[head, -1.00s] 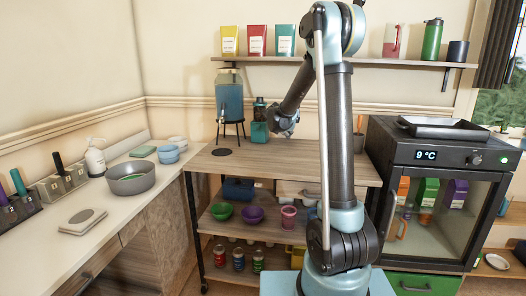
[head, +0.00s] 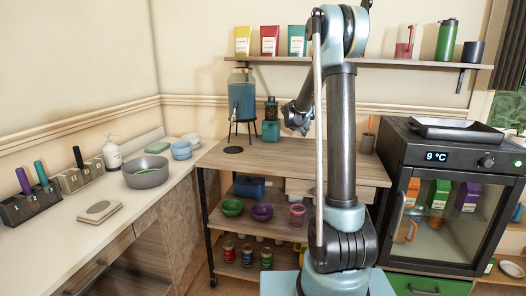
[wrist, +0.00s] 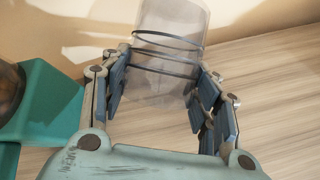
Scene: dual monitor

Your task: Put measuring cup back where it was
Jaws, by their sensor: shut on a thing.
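My gripper (wrist: 160,100) is shut on a clear see-through cup with dark bands (wrist: 170,35), which I take to be the measuring cup. The fingers stand on both sides of its lower part, and the cup's top runs out of the wrist view. The cup is over or on the wood-grain top; I cannot tell if it touches. In the head view my gripper (head: 297,118) is above the wooden cart (head: 330,160), right of the teal blender base (head: 270,131). The cup cannot be made out there.
The teal base also shows close on the left in the wrist view (wrist: 45,105). A drink dispenser (head: 242,95) stands left of it. A wall shelf (head: 350,61) holds boxes, a clear jug with red (head: 405,42) and a green bottle. A small fridge (head: 450,190) stands right.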

